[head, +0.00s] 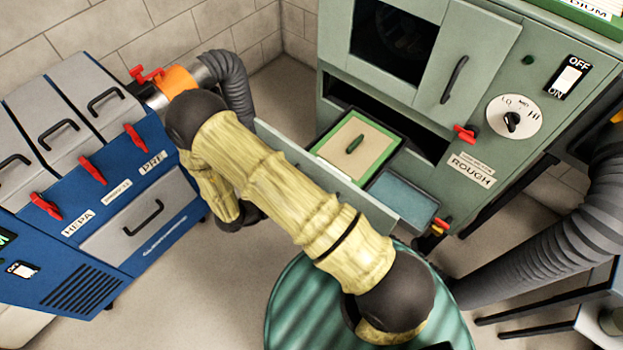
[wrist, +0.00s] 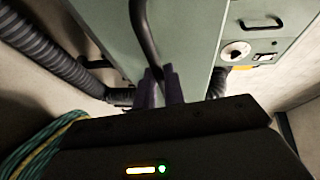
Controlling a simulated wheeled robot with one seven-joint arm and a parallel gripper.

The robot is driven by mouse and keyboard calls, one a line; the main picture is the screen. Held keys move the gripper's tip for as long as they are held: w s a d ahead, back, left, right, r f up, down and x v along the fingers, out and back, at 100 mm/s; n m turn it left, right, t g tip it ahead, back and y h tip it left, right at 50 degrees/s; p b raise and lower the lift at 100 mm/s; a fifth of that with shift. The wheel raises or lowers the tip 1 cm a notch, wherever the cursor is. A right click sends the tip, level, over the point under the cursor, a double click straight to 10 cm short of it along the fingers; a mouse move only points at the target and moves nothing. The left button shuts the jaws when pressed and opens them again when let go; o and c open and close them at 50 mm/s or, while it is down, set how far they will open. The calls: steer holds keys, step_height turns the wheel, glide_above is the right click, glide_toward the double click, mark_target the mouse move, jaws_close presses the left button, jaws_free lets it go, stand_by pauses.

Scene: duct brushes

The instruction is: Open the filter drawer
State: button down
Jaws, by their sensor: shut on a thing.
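The filter drawer (head: 408,206) stands pulled out from the green cabinet (head: 420,105). Inside it lies a cream filter pad (head: 338,143) with a green frame and a dark green grip, beside a blue-grey section (head: 402,192). My arm crosses in front of the drawer in the head view and hides my gripper and much of the drawer front. In the wrist view my gripper (wrist: 164,88) has its purple fingers shut on a dark curved handle (wrist: 143,30) on a pale green panel (wrist: 185,40).
A blue unit (head: 120,185) with red latches stands left, a grey hose (head: 228,75) behind it. A thick hose (head: 560,245) and a dark-legged table are at right. A teal round surface (head: 285,300) is below my arm. Bare floor (head: 205,270) shows between.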

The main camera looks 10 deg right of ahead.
steer(key=shift+s+a, duration=0.4)
steer(key=shift+a, duration=0.15)
steer(key=c, duration=1.5)
jaws_free()
steer(key=v, duration=1.7)
steer(key=shift+a, duration=0.15)
